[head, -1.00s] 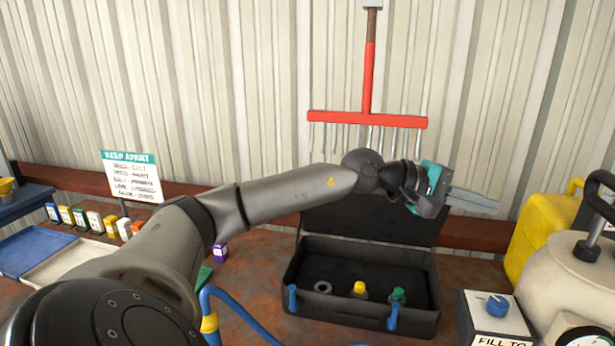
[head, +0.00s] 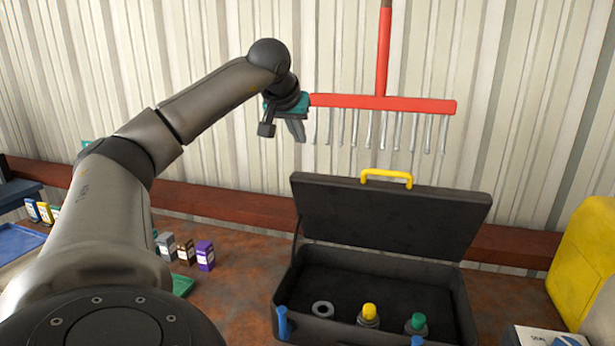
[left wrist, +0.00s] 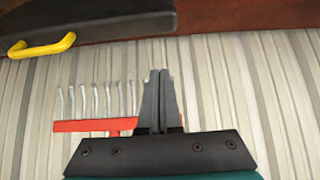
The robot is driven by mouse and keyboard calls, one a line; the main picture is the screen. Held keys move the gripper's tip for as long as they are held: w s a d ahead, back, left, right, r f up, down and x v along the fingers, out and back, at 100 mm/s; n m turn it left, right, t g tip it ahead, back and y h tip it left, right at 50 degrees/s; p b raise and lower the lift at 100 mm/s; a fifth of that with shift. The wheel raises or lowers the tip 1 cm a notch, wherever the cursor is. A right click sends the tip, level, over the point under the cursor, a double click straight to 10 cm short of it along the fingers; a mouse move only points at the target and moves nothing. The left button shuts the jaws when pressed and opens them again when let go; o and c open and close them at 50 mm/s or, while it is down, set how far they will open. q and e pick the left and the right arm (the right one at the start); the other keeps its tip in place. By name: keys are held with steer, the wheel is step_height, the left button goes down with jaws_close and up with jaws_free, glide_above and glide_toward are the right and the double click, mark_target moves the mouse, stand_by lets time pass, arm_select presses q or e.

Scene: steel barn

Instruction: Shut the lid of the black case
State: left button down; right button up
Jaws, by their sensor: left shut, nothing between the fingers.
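The black case stands open on the rusty-brown bench, its black lid (head: 390,215) raised and leaning back, with a yellow handle (head: 386,178) on the lid's top edge. The case body (head: 290,285) has blue latches (head: 283,322) at its front. My left gripper (head: 297,136) is shut and empty, above and left of the lid, apart from it, with fingers pointing down. In the left wrist view its closed fingers (left wrist: 160,80) show before the wall, and the lid (left wrist: 100,18) with its handle (left wrist: 42,46) lies at the upper left. My right gripper is not in view.
Inside the case are a grey ring (head: 322,309), a yellow-capped bottle (head: 368,314) and a green-capped one (head: 417,324). A red rake (head: 400,104) hangs behind my left gripper. Small boxes (head: 204,255) stand left of the case. A yellow jug (head: 590,260) stands at the right.

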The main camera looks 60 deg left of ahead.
mark_target(304, 175)
arm_select(q)
steer(key=x, duration=1)
steer(key=shift+w+d+f, duration=0.1)
steer(key=shift+f, duration=0.05)
steer(key=shift+s+d+f+b, duration=0.35)
steer(key=shift+s+f+b, duration=0.05)
steer(key=shift+s+b, duration=0.15)
steer(key=shift+s+d+f, duration=0.35)
steer(key=shift+s+d, duration=0.35)
steer(key=shift+s, duration=0.05)
steer(key=shift+s+d+b, duration=0.1)
steer(key=shift+b, duration=0.2)
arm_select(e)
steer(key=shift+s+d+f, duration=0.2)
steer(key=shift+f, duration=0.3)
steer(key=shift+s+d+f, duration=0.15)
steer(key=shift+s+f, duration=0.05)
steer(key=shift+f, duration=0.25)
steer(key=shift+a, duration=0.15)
